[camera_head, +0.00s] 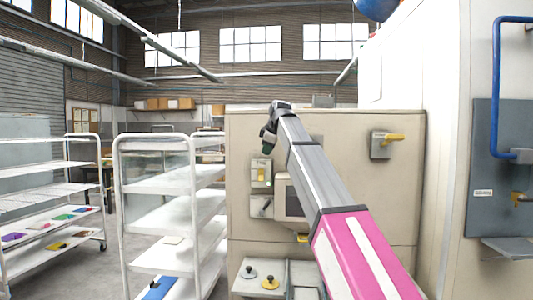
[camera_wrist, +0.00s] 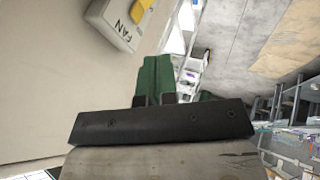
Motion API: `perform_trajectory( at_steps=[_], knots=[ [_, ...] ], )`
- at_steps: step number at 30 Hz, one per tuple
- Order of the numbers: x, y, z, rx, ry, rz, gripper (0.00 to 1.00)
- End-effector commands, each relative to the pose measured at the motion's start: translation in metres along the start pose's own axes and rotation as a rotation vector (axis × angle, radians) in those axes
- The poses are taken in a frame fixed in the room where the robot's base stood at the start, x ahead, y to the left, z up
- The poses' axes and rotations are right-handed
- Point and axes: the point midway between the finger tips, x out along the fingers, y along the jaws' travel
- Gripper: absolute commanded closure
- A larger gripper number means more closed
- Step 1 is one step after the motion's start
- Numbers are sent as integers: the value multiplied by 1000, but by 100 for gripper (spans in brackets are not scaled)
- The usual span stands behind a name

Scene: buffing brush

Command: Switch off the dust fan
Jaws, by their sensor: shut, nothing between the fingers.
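A pale switch box marked FAN (camera_wrist: 115,27) with a yellow lever (camera_wrist: 141,10) shows at the upper left of the wrist view, partly cut off by the frame. In the head view a small box with an upright yellow lever (camera_head: 261,174) on the beige cabinet's front is likely the same one; its label is too small to read there. My gripper (camera_wrist: 157,60) has green fingers shut together with nothing between them. It is apart from the lever. In the head view my gripper (camera_head: 267,149) is just above that box.
The beige cabinet (camera_head: 350,120) also carries a grey switch (camera_head: 261,207) below and a box with a sideways yellow handle (camera_head: 388,144) to the right. Grey and yellow knobs (camera_head: 270,283) sit low in front. White shelf carts (camera_head: 160,215) stand to the left.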

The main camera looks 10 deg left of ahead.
Motion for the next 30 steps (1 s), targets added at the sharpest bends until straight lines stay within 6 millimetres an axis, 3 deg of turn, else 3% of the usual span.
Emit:
perform_trajectory(
  at_steps=[20,23,30],
  knots=[
    [11,-9,3,23,-10,-66,100],
    [19,-10,3,23,-11,-67,100],
    [59,-12,4,23,-11,-68,100]
  ],
)
